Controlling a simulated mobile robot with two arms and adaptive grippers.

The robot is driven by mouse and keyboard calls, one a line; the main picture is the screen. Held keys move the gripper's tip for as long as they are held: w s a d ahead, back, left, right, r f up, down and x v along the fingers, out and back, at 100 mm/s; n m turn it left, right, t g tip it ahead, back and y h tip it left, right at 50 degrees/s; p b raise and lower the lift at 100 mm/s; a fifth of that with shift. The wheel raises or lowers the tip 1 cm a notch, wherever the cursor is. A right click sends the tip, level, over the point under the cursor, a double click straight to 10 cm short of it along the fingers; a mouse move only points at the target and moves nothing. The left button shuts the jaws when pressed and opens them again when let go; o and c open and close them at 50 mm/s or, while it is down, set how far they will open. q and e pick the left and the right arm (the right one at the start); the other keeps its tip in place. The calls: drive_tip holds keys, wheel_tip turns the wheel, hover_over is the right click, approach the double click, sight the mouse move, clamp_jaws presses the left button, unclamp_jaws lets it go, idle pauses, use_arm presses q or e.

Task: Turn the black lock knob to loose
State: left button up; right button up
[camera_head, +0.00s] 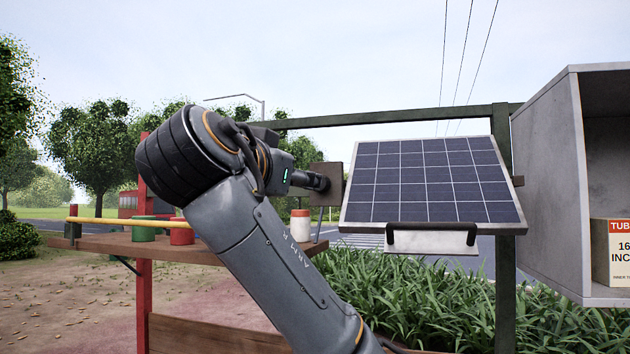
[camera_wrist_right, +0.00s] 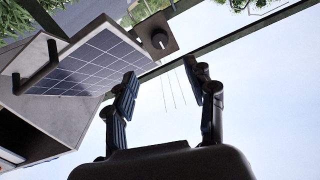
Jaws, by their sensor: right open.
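The black lock knob (camera_wrist_right: 158,39) sticks out from a square brown plate (camera_wrist_right: 148,28) in the right wrist view. The plate (camera_head: 333,195) also shows in the head view, left of the solar panel, with a dark round part in front of it. My right gripper (camera_wrist_right: 163,76) is open and empty. Its two fingers are spread, and the knob lies beyond the fingertips, apart from them, near the top of the wrist view. In the head view my right wrist covers most of the gripper. My left gripper is in neither view.
The solar panel (camera_head: 430,185) with a dark handle (camera_head: 432,229) is close right of the plate. A grey open box (camera_head: 548,160) with a carton (camera_head: 612,250) is further right. A wooden shelf (camera_head: 110,243) holds a green, a red and a white container on the left.

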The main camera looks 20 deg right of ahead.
drive_tip(key=p+x, duration=0.6)
drive_tip(key=x, duration=0.7)
drive_tip(key=shift+p, duration=0.35)
drive_tip(key=shift+f, duration=0.1)
clamp_jaws()
